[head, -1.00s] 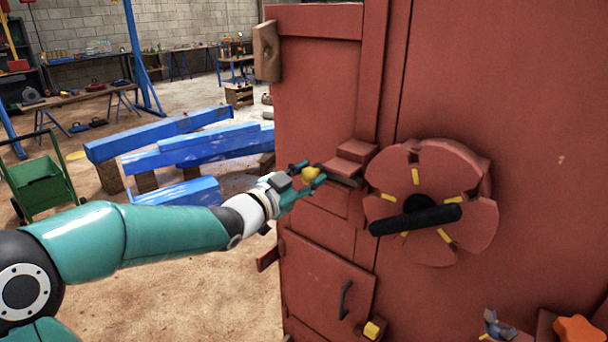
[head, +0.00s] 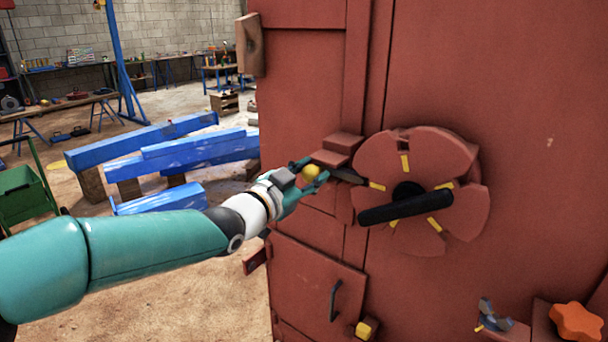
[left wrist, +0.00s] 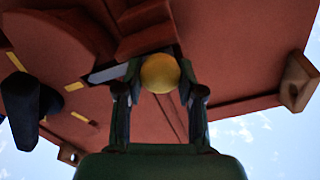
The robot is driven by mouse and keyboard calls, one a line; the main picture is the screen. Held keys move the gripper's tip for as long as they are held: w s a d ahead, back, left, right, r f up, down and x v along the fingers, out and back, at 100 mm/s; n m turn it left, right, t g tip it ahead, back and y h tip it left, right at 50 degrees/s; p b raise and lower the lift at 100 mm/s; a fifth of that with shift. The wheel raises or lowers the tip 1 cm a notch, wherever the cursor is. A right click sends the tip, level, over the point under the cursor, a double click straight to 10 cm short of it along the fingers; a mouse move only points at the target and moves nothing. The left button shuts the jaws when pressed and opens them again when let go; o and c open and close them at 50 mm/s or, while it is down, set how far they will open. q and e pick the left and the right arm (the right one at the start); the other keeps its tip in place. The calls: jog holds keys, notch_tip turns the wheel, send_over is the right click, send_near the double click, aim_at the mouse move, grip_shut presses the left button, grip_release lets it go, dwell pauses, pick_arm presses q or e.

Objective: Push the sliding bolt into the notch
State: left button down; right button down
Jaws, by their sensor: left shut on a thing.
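The sliding bolt is a flat grey bar (head: 346,175) with a round yellow knob (head: 310,173), under a red bracket (head: 338,147) on the red machine. My left gripper (head: 311,171) is shut on the knob, which also shows between the fingers in the left wrist view (left wrist: 159,73). The bar (left wrist: 107,73) points at the red wheel (head: 440,165), its tip at the wheel's left edge beside a yellow mark (head: 377,186). I cannot tell how deep the tip sits in the notch there. My right gripper is not in view.
A black handle (head: 405,207) crosses the wheel. Below are a small door with a dark pull (head: 335,300), a yellow block (head: 366,328) and an orange star-shaped knob (head: 577,322). Blue beams (head: 160,160) lie on the floor behind my left arm.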

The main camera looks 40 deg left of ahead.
pick_arm(q)
jog(key=c, duration=1)
grip_release()
jog(key=shift+d+f, duration=0.15)
jog(key=shift+d, duration=0.1)
jog(key=shift+c, duration=0.2)
jog(key=o, duration=0.3)
jog(key=shift+d, duration=0.15)
jog(key=shift+o, duration=0.2)
jog(key=shift+s, duration=0.1)
jog(key=s, duration=1.2)
jog(key=shift+a, duration=0.2)
